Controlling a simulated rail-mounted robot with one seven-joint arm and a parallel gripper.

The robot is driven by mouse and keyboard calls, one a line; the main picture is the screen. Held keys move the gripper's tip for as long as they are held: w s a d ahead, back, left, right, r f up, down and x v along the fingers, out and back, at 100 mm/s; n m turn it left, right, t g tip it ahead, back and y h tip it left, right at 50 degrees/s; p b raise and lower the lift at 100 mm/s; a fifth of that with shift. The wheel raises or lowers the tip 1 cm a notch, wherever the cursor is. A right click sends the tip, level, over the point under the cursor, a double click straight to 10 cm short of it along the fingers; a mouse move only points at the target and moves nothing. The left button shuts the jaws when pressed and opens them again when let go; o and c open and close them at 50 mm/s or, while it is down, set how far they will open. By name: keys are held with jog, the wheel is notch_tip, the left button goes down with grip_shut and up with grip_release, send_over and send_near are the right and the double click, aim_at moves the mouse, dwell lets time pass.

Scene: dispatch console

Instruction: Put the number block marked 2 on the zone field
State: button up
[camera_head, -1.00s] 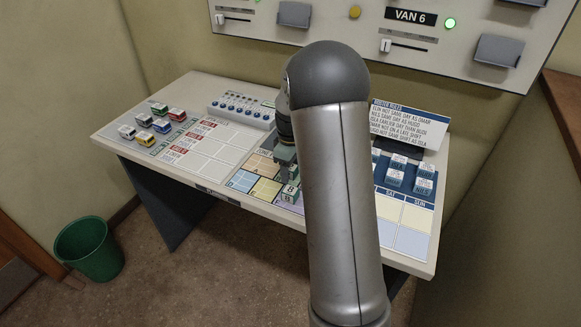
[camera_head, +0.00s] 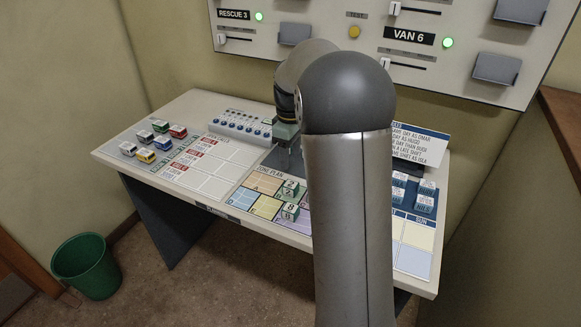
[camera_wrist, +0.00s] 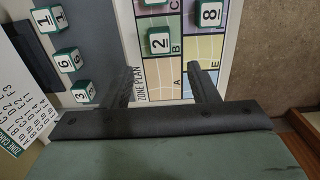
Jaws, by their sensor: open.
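The white-and-green number block marked 2 (camera_wrist: 159,41) sits on the zone plan (camera_wrist: 143,74), on the field lettered B in the wrist view. In the head view the block (camera_head: 289,188) stands just behind the block marked 8 (camera_head: 289,211). My gripper (camera_wrist: 160,74) is open and empty, its two fingers apart. Block 2 lies beyond the fingertips, with a gap between them in the picture. In the head view my gripper (camera_head: 287,147) is behind block 2, toward the wall panel, and partly hidden by my arm.
Blocks marked 1 (camera_wrist: 47,18), 6 (camera_wrist: 66,60) and 3 (camera_wrist: 84,91) stand on a dark area beside the plan. A zone card (camera_wrist: 22,100) is at the left. Toy vans (camera_head: 145,156) stand at the console's left. My arm hides part of the console's right side.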

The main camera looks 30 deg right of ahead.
jog(key=s+a+r+m, duration=0.2)
jog(key=s+a+m, duration=0.2)
jog(key=s+a, duration=0.95)
jog(key=s+a+f+m, duration=0.1)
jog(key=s+f, duration=0.1)
jog(key=s, duration=0.5)
jog(key=s+a+f+m, duration=0.2)
jog(key=s+f, duration=0.1)
jog(key=s, duration=0.4)
jog(key=shift+s, duration=0.3)
